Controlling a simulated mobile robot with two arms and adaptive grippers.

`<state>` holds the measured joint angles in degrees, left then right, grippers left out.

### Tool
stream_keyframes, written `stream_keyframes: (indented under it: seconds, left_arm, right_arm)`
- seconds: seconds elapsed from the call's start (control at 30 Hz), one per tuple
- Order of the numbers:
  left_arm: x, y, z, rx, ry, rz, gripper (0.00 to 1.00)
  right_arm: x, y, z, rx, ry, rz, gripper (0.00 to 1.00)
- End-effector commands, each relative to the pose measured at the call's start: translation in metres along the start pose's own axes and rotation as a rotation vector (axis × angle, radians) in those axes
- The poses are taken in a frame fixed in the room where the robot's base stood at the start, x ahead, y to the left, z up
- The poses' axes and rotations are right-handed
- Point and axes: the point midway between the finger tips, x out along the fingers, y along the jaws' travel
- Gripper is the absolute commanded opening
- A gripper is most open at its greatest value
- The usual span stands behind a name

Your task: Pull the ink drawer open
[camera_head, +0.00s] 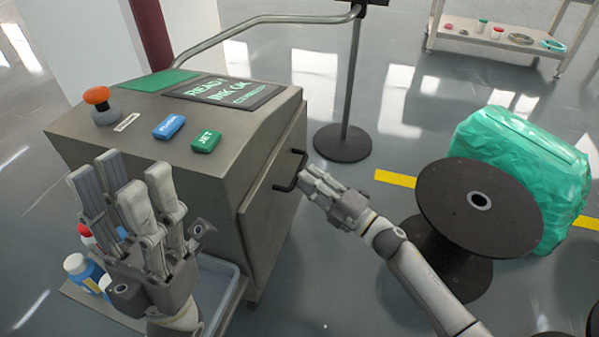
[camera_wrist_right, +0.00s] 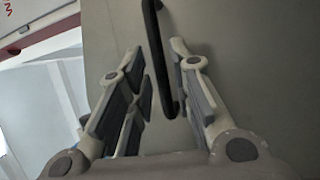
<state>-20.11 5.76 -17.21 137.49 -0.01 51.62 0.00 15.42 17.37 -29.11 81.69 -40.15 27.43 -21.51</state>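The grey machine (camera_head: 150,120) stands at centre left. A black bar handle (camera_head: 288,172) sits on its right side panel (camera_head: 270,200), which I take to be the ink drawer front; it looks closed. My right gripper (camera_head: 316,177) is at the handle. In the right wrist view its fingers (camera_wrist_right: 165,90) are spread, with the handle (camera_wrist_right: 153,40) running between them; I cannot tell whether any finger touches it. My left gripper (camera_head: 128,178) is open and empty in front of the machine, fingers pointing up.
A black cable spool (camera_head: 450,195) and a green wrapped bundle (camera_head: 520,165) stand to the right. A black post on a round base (camera_head: 342,143) stands behind the handle. Bottles (camera_head: 85,270) and a grey tray (camera_head: 235,285) are low at the left. Floor right of the handle is partly clear.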

Motion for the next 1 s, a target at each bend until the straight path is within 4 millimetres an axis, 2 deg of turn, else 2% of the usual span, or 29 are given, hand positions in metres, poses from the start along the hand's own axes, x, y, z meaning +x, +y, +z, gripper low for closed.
stream_keyframes:
  seconds: [0.1, 0.23, 0.6, 0.63, 0.8, 1.0]
  left_arm:
    - [-0.006, 0.0, 0.001, 0.0, 0.0, 0.0, 0.4]
    - [-0.009, 0.0, 0.002, 0.0, 0.0, 0.0, 0.4]
    - [-0.009, 0.0, 0.002, -0.001, -0.001, 0.0, 0.4]
    - [-0.009, 0.0, 0.002, -0.001, -0.001, 0.0, 0.4]
    - [-0.009, 0.0, 0.002, -0.001, -0.001, 0.0, 0.4]
    - [-0.009, 0.0, 0.002, -0.001, -0.001, 0.0, 0.4]
  right_arm:
    - [0.019, -0.001, 0.0, -0.001, 0.001, 0.002, 0.21]
    - [0.033, -0.001, 0.0, 0.0, 0.0, 0.001, 0.21]
    - [0.039, 0.0, 0.0, 0.001, -0.001, 0.0, 0.21]
    - [0.039, 0.0, 0.0, 0.001, -0.001, 0.0, 0.2]
    - [0.039, 0.0, 0.0, 0.001, -0.001, 0.0, 0.0]
    - [0.039, 0.0, 0.0, 0.001, -0.001, 0.0, 0.0]
